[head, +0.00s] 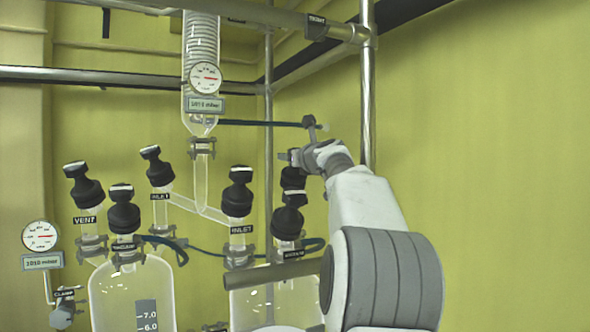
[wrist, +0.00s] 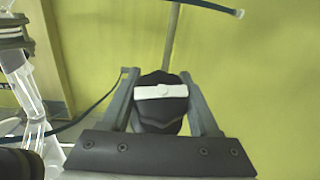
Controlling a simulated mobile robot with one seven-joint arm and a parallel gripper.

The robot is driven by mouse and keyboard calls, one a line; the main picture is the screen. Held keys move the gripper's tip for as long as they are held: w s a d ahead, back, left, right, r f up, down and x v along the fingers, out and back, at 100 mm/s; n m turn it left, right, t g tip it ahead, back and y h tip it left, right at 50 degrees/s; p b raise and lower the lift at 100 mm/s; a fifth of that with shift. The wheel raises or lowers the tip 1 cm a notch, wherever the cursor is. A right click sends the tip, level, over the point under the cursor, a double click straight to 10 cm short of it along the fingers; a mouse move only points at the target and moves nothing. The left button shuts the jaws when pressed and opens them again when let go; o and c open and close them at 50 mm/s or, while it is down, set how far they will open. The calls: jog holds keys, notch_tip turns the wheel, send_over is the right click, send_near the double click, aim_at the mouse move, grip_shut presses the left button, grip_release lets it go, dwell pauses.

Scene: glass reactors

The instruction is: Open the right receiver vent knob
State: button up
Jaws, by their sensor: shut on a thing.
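My gripper (head: 298,157) is at the right receiver, over a black knob (head: 293,179) behind the front right knob. I take this as the right receiver vent knob, but its label is hidden. In the wrist view the black knob with a white bar on top (wrist: 160,112) sits between the two fingers of my gripper (wrist: 163,95), which are shut on its sides. The white bar lies crosswise, roughly level in the picture. The right receiver (head: 275,304) is clear glass, partly hidden by my arm.
A black knob marked INLET (head: 238,195) and a front right knob (head: 288,216) stand close by. The left receiver (head: 130,290) has its own several knobs. A dark hose (head: 260,123) and a vertical metal pole (head: 367,90) are near my wrist. The right side is open wall.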

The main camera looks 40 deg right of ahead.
jog(key=n+y+p, duration=0.1)
jog(key=n+y, duration=0.2)
jog(key=shift+a+r+t, duration=0.1)
jog(key=shift+a+t, duration=0.05)
jog(key=shift+t, duration=0.25)
jog(key=shift+w+a+n+y+p, duration=0.15)
jog(key=shift+n+y+p, duration=0.3)
jog(key=shift+n+y, duration=0.25)
jog(key=shift+s+a+n+y+p, duration=0.1)
jog(key=shift+n+y+p, duration=0.3)
jog(key=shift+n+y, duration=0.3)
jog(key=o, duration=1.4)
jog(key=shift+w+f, duration=0.1)
jog(key=shift+f, duration=0.1)
jog(key=shift+b, duration=0.3)
